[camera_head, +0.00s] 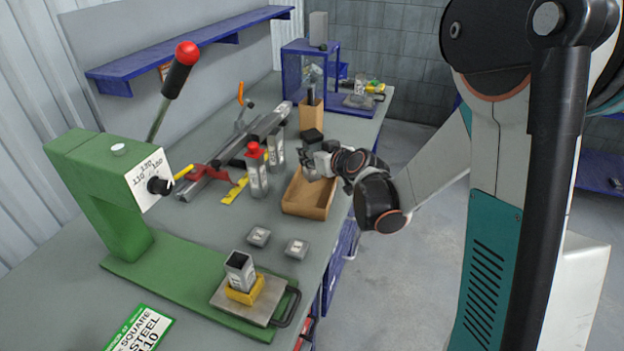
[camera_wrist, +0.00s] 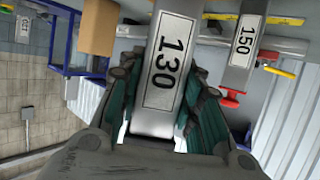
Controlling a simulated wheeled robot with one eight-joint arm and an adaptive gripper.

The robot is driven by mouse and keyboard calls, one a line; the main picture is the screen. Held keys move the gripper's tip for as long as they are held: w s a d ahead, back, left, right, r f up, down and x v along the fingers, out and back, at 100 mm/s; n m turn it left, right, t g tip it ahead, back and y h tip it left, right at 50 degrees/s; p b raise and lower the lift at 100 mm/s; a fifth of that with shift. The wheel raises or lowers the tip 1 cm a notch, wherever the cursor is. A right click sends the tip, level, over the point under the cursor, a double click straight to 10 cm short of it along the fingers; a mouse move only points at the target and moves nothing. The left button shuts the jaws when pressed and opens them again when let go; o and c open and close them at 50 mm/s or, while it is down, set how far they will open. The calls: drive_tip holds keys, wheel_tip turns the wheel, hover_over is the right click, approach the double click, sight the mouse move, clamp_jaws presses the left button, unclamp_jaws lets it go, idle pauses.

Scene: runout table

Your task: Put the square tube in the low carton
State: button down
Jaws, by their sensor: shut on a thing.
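My gripper (camera_head: 325,160) is shut on a grey square tube (camera_wrist: 152,118) with a white label reading 130, held between its fingers in the wrist view. In the head view my gripper is over the open brown low carton (camera_head: 318,212), near its far end. The lower part of the held tube is largely hidden there by the gripper and carton, so I cannot tell whether it touches the carton's floor. The low carton stands near the table's right edge.
A red-capped tube (camera_head: 257,178) and another grey tube (camera_head: 278,152) stand left of the carton. A tall carton (camera_head: 311,118) stands behind it. Two small grey blocks (camera_head: 259,236) lie in front. A green press (camera_head: 105,190) fills the near left.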

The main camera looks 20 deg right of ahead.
sight(315, 174)
drive_tip(key=shift+f+b, duration=1.05)
drive_tip(key=shift+f, duration=2.15)
drive_tip(key=shift+f, duration=0.1)
drive_tip(key=c, duration=1.1)
unclamp_jaws()
drive_tip(key=shift+r, duration=0.2)
drive_tip(key=p+v, duration=0.3)
drive_tip(key=v, duration=0.9)
drive_tip(key=shift+f, duration=0.15)
